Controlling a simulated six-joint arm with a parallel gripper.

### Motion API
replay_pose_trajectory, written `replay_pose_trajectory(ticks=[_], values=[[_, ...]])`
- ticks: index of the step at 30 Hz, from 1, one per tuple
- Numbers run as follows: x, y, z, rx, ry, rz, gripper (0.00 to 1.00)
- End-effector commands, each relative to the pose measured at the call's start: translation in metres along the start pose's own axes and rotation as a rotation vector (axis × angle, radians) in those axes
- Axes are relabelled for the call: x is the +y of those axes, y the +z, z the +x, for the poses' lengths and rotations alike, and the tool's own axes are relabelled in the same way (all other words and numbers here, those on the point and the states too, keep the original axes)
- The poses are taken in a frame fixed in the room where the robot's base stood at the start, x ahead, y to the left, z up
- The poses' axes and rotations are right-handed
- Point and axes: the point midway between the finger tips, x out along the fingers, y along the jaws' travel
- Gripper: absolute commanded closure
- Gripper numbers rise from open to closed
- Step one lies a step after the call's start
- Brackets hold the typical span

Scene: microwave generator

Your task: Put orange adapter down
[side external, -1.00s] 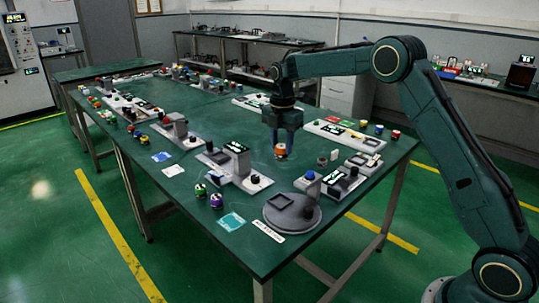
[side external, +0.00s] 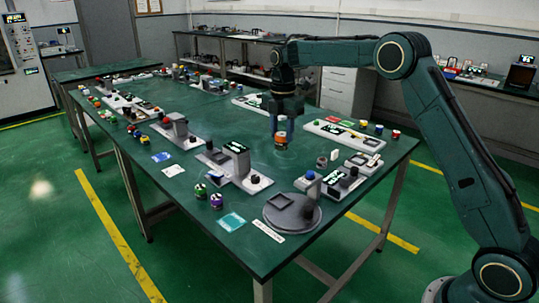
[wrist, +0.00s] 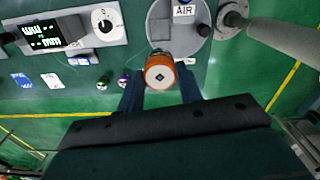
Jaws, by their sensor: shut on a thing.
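The orange adapter (wrist: 160,74) is between the two blue fingertips of my gripper (wrist: 160,92) in the wrist view, its orange ring around a pale round face with a small dark mark. In the side view my gripper (side external: 281,128) points down over the green table (side external: 232,122), shut on the orange adapter (side external: 281,137). A darker patch shows just under the adapter. I cannot tell from these frames how far the adapter is above the table.
A round grey plate (side external: 292,212) with a dark block stands at the near right. A grey device with a display (side external: 236,165) is left of my gripper. A long panel (side external: 340,134) lies behind to the right. Small coloured parts stand around the table.

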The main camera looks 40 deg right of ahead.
Motion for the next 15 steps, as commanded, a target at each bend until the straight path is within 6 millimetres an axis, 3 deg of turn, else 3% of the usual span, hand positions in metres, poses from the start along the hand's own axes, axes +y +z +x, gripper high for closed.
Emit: replay_pose_trajectory(ticks=[8, 15], values=[[0.019, -0.026, 0.002, 0.0, 0.002, -0.006, 0.91], [0.052, -0.083, 0.007, 0.001, 0.001, -0.006, 0.91]])
